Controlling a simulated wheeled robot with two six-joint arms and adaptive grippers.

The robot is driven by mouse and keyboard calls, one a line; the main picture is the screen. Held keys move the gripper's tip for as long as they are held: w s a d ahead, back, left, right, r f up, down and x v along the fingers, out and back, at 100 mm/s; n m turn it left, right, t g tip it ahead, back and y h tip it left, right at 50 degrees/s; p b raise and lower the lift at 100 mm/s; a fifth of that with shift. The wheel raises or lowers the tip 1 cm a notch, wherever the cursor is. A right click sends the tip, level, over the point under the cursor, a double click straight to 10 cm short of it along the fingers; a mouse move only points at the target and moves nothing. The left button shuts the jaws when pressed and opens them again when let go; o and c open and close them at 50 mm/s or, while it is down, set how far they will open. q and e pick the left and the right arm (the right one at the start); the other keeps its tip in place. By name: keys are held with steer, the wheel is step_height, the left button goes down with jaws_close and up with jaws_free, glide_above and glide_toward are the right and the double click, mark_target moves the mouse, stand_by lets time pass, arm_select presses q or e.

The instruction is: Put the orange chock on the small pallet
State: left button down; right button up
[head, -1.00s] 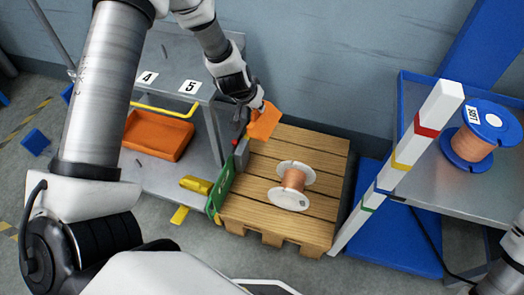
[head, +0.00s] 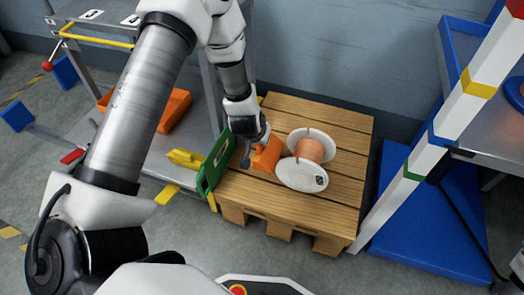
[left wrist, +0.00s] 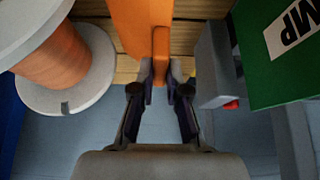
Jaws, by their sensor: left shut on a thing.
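The orange chock (head: 267,155) is low over or on the slats of the small wooden pallet (head: 345,193), just left of a spool; I cannot tell whether it touches the wood. My left gripper (head: 254,148) reaches down from above and is shut on the chock. In the left wrist view the fingers (left wrist: 160,82) close on the narrow tab of the chock (left wrist: 141,22), with pallet boards (left wrist: 190,40) behind. The chock's far end is cut off there. My right gripper is out of view.
The spool of copper wire (head: 311,150) with white flanges stands on the pallet, close to the chock. A green sign (head: 214,163) stands at the pallet's left edge. A striped post (head: 430,140) and blue base (head: 430,225) are to the right. The pallet's front right boards are clear.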

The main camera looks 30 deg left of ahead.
mark_target(262, 148)
arm_select(q)
step_height(262, 148, down, 5)
steer(key=b, duration=0.2)
steer(key=shift+b, duration=0.3)
steer(key=shift+r, duration=0.3)
steer(key=shift+f, duration=0.1)
steer(key=c, duration=1.2)
jaws_free()
steer(key=shift+f, duration=0.1)
